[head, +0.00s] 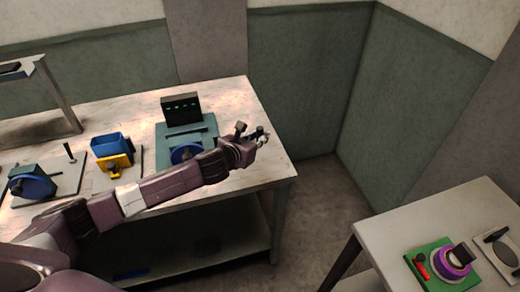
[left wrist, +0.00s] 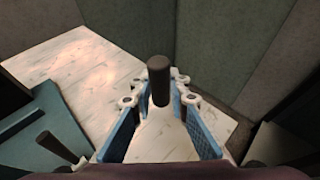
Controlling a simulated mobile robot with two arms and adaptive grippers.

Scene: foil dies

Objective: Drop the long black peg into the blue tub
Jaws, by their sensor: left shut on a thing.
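My left gripper (head: 262,136) is at the end of my arm, which reaches across the worktable to its right end. In the left wrist view, its blue-padded fingers (left wrist: 160,105) are shut on a long black peg (left wrist: 159,80), which stands up between the fingertips. In the head view I cannot clearly make out the peg at the gripper. A blue tub (head: 107,143) stands on the table well to the left of the gripper, behind a yellow block. My right gripper is not in view.
A teal machine (head: 174,132) with a dark panel stands behind my arm. A blue-wheeled device (head: 33,185) and an upright dark pin (head: 69,151) are farther left. A second table (head: 390,230) at the right holds a green board (head: 422,257) with a purple ring.

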